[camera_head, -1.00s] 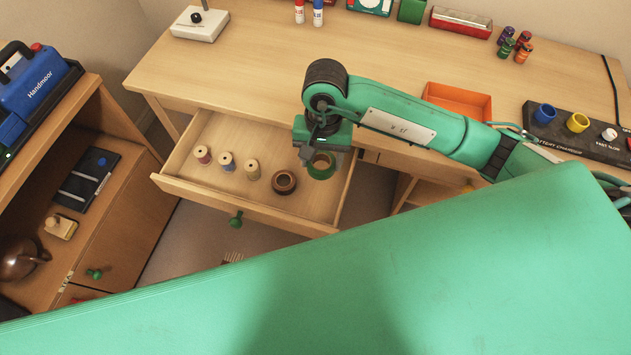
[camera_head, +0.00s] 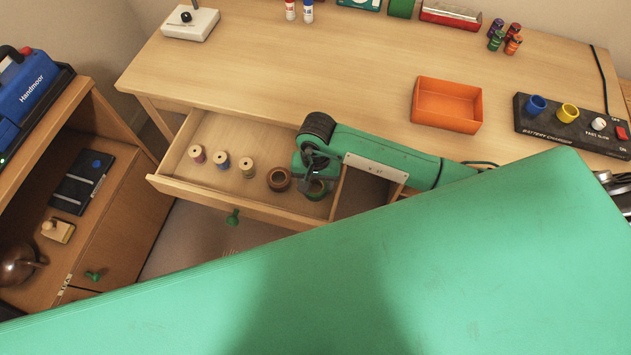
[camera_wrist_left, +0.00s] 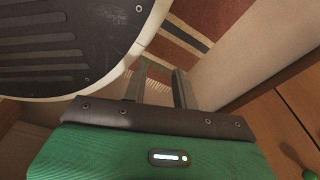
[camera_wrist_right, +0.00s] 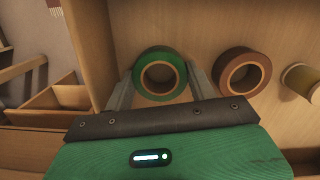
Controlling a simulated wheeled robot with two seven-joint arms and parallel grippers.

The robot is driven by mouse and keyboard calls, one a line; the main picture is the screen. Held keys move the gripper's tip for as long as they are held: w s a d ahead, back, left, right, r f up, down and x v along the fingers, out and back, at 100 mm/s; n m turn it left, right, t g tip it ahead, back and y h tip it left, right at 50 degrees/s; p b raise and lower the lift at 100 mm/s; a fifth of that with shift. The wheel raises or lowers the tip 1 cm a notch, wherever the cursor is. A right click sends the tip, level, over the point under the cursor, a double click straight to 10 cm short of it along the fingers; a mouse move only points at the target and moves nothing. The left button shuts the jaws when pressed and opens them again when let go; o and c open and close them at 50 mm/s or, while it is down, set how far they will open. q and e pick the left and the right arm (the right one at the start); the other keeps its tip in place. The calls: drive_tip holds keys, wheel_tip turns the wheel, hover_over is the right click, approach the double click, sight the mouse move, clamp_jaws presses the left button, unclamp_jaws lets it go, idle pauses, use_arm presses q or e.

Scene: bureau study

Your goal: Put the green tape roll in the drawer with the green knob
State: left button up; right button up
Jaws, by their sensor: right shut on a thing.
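The green tape roll (camera_head: 317,190) is at the right end of the open desk drawer (camera_head: 190,190), mostly hidden by my right gripper in the head view. In the right wrist view the roll (camera_wrist_right: 160,75) sits between the fingers. My right gripper (camera_wrist_right: 160,85) is shut on it, low inside the drawer; I cannot tell whether the roll touches the drawer floor. The drawer's front has a green knob (camera_head: 233,217). My left gripper (camera_wrist_left: 160,85) is open and empty, away from the drawer; it does not show in the head view.
A brown tape roll (camera_head: 278,179) lies just left of the green one, with several thread spools (camera_head: 221,160) beyond it. An orange tray (camera_head: 447,104) and a battery charger (camera_head: 570,122) stand on the desk. A cabinet at left has another green knob (camera_head: 94,275).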

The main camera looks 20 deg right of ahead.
sight(316, 186)
drive_tip(key=shift+f, duration=0.1)
drive_tip(key=o, duration=0.7)
use_arm(q)
drive_tip(key=shift+s+d+r, duration=0.1)
drive_tip(key=shift+s+r, duration=0.05)
drive_tip(key=shift+r, duration=0.15)
use_arm(e)
drive_tip(key=shift+r, duration=0.2)
drive_tip(key=shift+w+r, duration=0.2)
drive_tip(key=shift+r, duration=0.55)
use_arm(q)
drive_tip(key=w+r, duration=0.1)
drive_tip(key=w+d+r+b, duration=0.1)
drive_tip(key=w, duration=0.1)
use_arm(e)
drive_tip(key=r, duration=0.7)
drive_tip(key=w+r, duration=0.1)
drive_tip(key=r, duration=0.2)
drive_tip(key=shift+d+r, duration=0.2)
drive_tip(key=shift+d, duration=0.05)
